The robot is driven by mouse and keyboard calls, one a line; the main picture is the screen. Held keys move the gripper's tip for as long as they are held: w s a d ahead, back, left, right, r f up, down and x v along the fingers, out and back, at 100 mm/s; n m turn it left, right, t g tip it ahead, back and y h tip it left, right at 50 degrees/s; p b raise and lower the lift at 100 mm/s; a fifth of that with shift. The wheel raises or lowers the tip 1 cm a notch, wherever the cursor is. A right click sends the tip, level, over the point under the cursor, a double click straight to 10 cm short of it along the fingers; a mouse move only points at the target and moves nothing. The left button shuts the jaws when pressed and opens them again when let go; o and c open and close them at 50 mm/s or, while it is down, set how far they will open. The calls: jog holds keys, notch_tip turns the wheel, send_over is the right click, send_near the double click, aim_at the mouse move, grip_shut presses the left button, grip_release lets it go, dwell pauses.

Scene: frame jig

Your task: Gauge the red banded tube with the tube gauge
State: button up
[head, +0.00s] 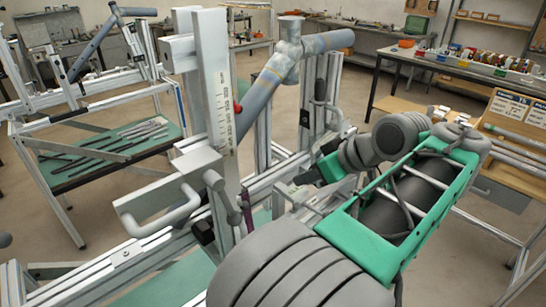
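A blue-grey tube (262,97) slants down to the left from a joint with a second tube (327,41) on the jig. A small red spot (237,106) shows near its lower end, beside a white upright with a graduated scale (226,112). I cannot tell whether the red is a band on the tube or a part of the scale. No separate tube gauge can be made out for sure. My gripper (309,177) is at the end of my green and grey arm, right of the scale and low by the jig's uprights. Its fingers are small and partly hidden; their opening is unclear.
The jig's aluminium rails (130,258) and a bent grey handle (160,218) stand close on the left. A green-topped bench (85,172) with dark rods is further left. At right are a wooden rack (508,152) with tubes and a workbench (460,68) with colourful bins.

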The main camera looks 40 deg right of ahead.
jog(key=p+v, duration=0.5)
jog(key=p, duration=0.1)
jog(key=shift+s+r, duration=0.15)
jog(key=shift+r, duration=0.05)
dwell(0.4)
